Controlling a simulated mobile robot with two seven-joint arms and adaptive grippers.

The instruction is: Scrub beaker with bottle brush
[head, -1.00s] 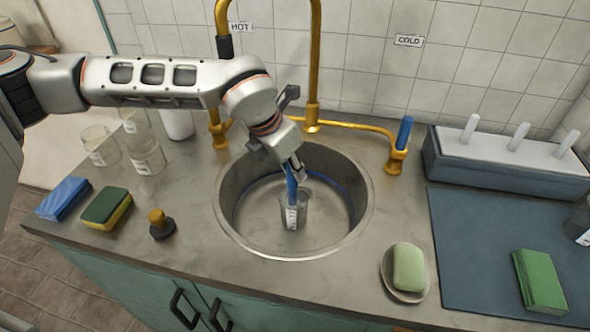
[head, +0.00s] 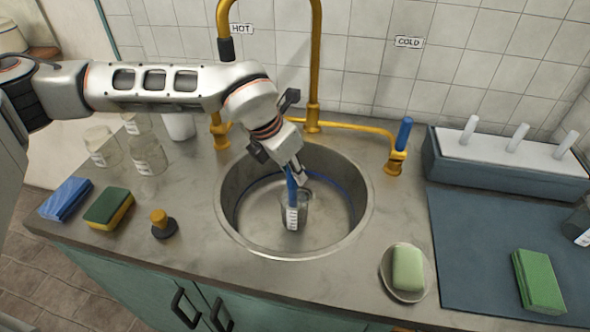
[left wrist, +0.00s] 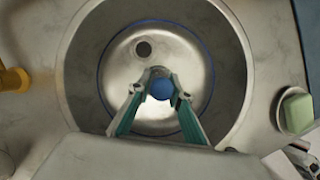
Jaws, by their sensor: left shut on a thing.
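A clear glass beaker (head: 292,217) with a white label stands upright in the round metal sink (head: 229,228). The blue handle of the bottle brush (head: 291,188) rises out of the beaker's mouth, with its lower end inside; the bristles are hard to make out. My left gripper (head: 297,174) is above the beaker and shut on the blue handle. In the left wrist view the handle's round blue end (left wrist: 161,89) sits between the fingertips, and it hides the beaker below.
A brass faucet (head: 313,70) stands behind the sink. A soap dish (head: 403,294), blue mat (head: 470,250) and drying rack (head: 500,165) are right.

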